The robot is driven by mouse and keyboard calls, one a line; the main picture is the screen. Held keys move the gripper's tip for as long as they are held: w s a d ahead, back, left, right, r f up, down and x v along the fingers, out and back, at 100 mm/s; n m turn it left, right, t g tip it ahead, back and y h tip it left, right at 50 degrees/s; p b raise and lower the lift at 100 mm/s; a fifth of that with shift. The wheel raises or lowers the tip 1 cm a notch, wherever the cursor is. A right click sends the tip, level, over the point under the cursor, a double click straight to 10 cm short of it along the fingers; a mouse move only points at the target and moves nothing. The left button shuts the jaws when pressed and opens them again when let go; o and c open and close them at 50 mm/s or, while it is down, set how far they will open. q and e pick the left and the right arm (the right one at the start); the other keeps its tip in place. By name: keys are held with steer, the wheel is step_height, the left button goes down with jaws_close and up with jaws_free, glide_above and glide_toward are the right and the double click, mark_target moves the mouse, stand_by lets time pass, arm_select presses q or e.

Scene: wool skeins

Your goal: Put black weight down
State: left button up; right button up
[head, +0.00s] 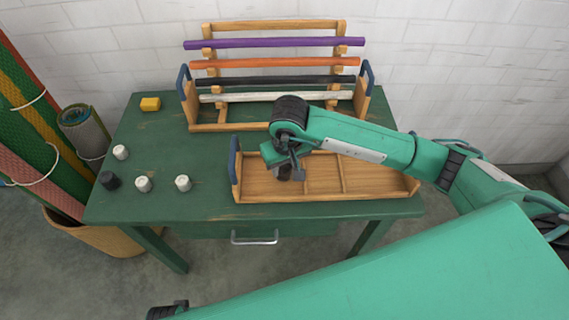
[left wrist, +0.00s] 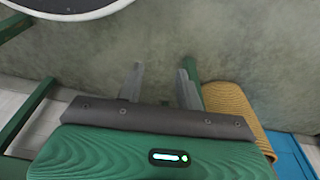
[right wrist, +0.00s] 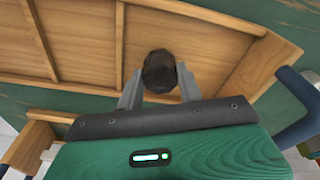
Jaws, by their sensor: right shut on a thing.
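My right gripper (head: 290,165) reaches down over the left compartment of the wooden tray (head: 349,198) at the table's front. It is shut on a black weight (right wrist: 160,72), which sits between the fingertips in the right wrist view. The weight is partly hidden by the gripper in the head view; I cannot tell whether it touches the tray floor. Another black weight (head: 110,180) stands on the left of the green table (head: 210,151). My left gripper (left wrist: 160,78) is open and empty above the floor in the left wrist view.
Several white weights (head: 183,183) stand on the table's left part. A wooden rack (head: 276,26) with coloured rods and blue handles stands behind the tray. The tray's middle and right compartments look empty.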

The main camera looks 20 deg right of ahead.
mark_target(286, 171)
arm_select(q)
steer(key=shift+f, duration=0.1)
arm_select(e)
steer(key=shift+f, duration=0.1)
steer(key=o, duration=1.3)
steer(key=shift+c, duration=0.2)
step_height(286, 171, up, 2)
steer(key=shift+r, duration=0.1)
arm_select(q)
steer(key=shift+s+r+b, duration=0.1)
steer(key=shift+r+b, duration=0.2)
steer(key=shift+r, duration=0.65)
arm_select(e)
step_height(286, 171, up, 10)
steer(key=s, duration=0.1)
steer(key=shift+s, duration=0.2)
arm_select(q)
steer(key=shift+w, duration=0.2)
